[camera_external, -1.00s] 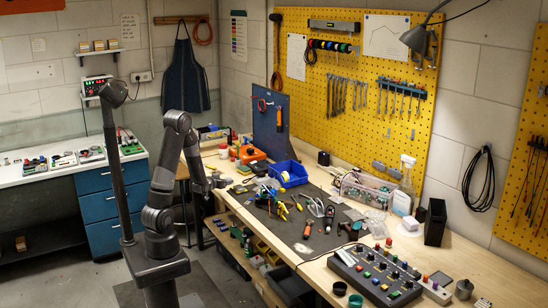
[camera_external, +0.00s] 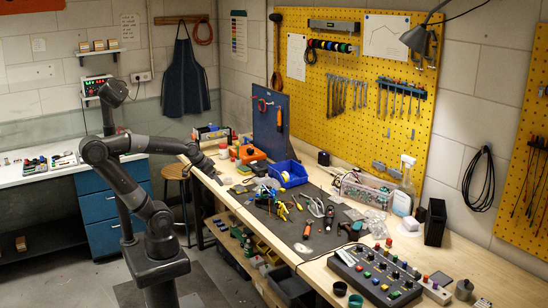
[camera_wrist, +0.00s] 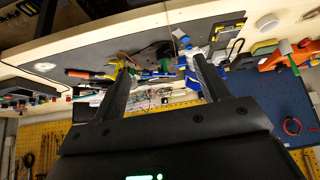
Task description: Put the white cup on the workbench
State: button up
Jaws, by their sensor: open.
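I cannot pick out the white cup with certainty. A small white round thing (camera_wrist: 267,22) lies on bare wood near the bench edge in the wrist view; I cannot tell whether it is a cup. My gripper (camera_wrist: 157,62) is open and empty, its two dark fingers apart with bench tools visible beyond them. In the external view my gripper (camera_external: 217,180) is over the left end of the workbench (camera_external: 262,232), seen small, with its fingers hard to make out.
A dark mat (camera_external: 290,232) holds scattered tools. A blue bin (camera_external: 288,174), an orange case (camera_external: 252,154) and a blue upright panel (camera_external: 268,122) stand beyond my gripper. A control box (camera_external: 375,275) is at the near right. A stool (camera_external: 175,172) stands left of the bench.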

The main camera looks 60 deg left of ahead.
jog(key=shift+m+g, duration=0.3)
jog(key=shift+g, duration=0.2)
jog(key=s, duration=0.1)
jog(key=s+d, duration=0.1)
jog(key=s, duration=0.1)
jog(key=s+r, duration=0.1)
jog(key=s, duration=0.1)
jog(key=shift+d, duration=0.35)
jog(key=shift+o, duration=0.4)
jog(key=shift+w, duration=0.1)
